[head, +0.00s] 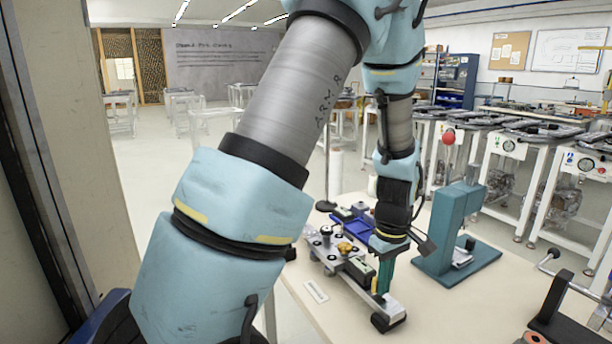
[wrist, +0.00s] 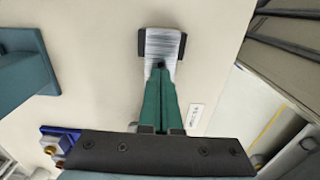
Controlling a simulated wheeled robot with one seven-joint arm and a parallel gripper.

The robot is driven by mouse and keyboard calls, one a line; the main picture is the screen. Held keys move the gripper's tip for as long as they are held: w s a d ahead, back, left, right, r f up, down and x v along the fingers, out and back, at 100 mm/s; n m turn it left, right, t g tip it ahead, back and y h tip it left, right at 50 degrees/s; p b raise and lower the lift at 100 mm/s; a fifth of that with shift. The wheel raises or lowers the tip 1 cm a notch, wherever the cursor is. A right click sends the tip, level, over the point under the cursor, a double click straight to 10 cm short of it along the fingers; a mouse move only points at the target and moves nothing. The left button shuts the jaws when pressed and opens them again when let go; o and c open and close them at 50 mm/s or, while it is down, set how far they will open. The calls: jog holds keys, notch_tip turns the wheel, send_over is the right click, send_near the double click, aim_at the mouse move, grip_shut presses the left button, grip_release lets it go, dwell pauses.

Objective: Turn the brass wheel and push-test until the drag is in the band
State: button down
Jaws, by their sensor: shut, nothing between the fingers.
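The brass wheel (head: 345,247) sits on a silver metal track (head: 395,305) on the bench, with a dark block (head: 358,270) beside it. My gripper (head: 382,288) points down at the near end of the track, apart from the brass wheel. In the wrist view its green fingers (wrist: 160,72) are together and empty, with their tips over the bare track end (wrist: 162,44). I cannot tell whether the tips touch the track. My fingers and wrist hide the rest of the track in the wrist view. No drag reading is legible.
A teal stand (head: 450,235) is right of my gripper. A small white label (head: 316,291) lies left of the track.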

aim_at(356, 261)
jog(key=shift+w+a, duration=0.3)
jog(key=shift+w, duration=0.2)
jog(key=shift+w+a, duration=0.25)
jog(key=shift+w, duration=0.2)
jog(key=shift+w+a, duration=0.2)
jog(key=shift+w, duration=0.1)
jog(key=shift+w+a, duration=0.25)
jog(key=shift+w, duration=0.25)
jog(key=shift+w+a, duration=0.25)
jog(key=shift+w, duration=0.2)
jog(key=shift+w+a, duration=0.2)
jog(key=shift+w, duration=0.1)
jog(key=shift+w+a, duration=0.35)
jog(key=shift+w, duration=0.3)
jog(key=shift+w+a, duration=0.35)
jog(key=shift+w, duration=0.3)
jog(key=shift+w+a, duration=0.2)
jog(key=shift+w, duration=0.2)
jog(key=shift+p, duration=0.3)
jog(key=shift+s+d+r+p, duration=0.3)
jog(key=shift+s+r+p, duration=0.2)
jog(key=shift+s+r, duration=0.05)
jog(key=shift+s+d+r+p, duration=0.25)
jog(key=shift+s+p, duration=0.05)
jog(key=shift+s, duration=0.15)
jog(key=shift+s+d+r+p, duration=0.2)
jog(key=shift+s+p, duration=0.05)
jog(key=shift+s, duration=0.15)
